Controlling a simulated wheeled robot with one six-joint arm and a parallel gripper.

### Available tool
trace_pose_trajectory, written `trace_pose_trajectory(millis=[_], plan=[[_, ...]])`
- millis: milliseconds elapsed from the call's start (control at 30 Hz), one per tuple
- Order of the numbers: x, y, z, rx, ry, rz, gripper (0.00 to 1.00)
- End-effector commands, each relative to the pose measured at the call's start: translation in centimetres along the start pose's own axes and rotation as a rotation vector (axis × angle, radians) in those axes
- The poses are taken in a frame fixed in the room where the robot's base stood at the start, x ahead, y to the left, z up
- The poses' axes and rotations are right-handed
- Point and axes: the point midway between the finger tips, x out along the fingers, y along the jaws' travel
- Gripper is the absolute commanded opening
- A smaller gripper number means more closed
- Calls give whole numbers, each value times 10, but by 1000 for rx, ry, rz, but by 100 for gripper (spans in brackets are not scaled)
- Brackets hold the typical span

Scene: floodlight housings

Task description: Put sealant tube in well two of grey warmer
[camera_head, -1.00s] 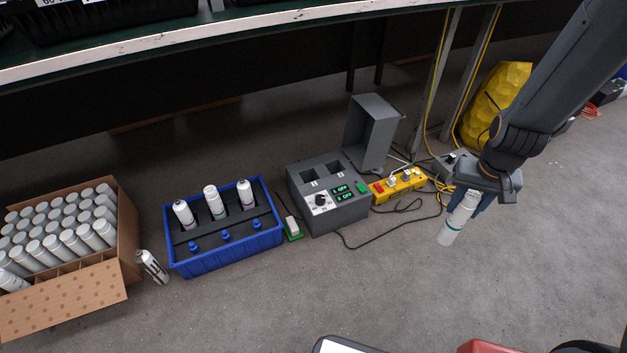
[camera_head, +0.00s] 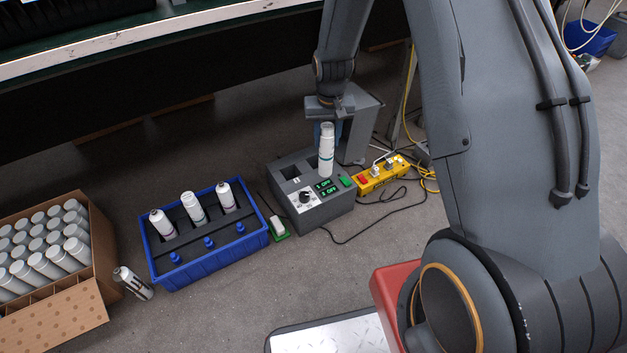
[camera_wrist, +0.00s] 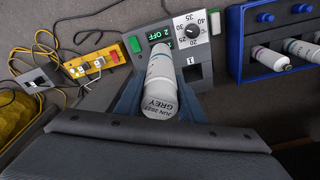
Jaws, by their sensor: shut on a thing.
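My gripper (camera_head: 322,118) is shut on the white sealant tube (camera_head: 326,152) near its upper end. The tube is upright, and its end in the wrist view (camera_wrist: 160,98) reads "GREY" with a date. The tube is over the warmer's right side in the head view and hides the well there. Nearly its whole length shows, so it looks above the well rather than in it. The other well (camera_wrist: 195,76), marked "I" in the wrist view, is empty.
A yellow power strip (camera_head: 382,175) and cables lie to the right.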

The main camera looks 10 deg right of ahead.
Motion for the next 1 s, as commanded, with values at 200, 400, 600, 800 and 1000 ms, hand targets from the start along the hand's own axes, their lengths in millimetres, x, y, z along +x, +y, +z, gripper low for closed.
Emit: trace_pose_trajectory(millis=[200, 400, 600, 800, 1000], plan=[[38, -10, -73, 86, 1, 12, 0], [54, -13, -109, 138, 4, 21, 0], [61, -13, -118, 156, 3, 24, 0], [88, -12, -115, 158, 1, 24, 0], [111, -12, -113, 158, 2, 24, 0]])
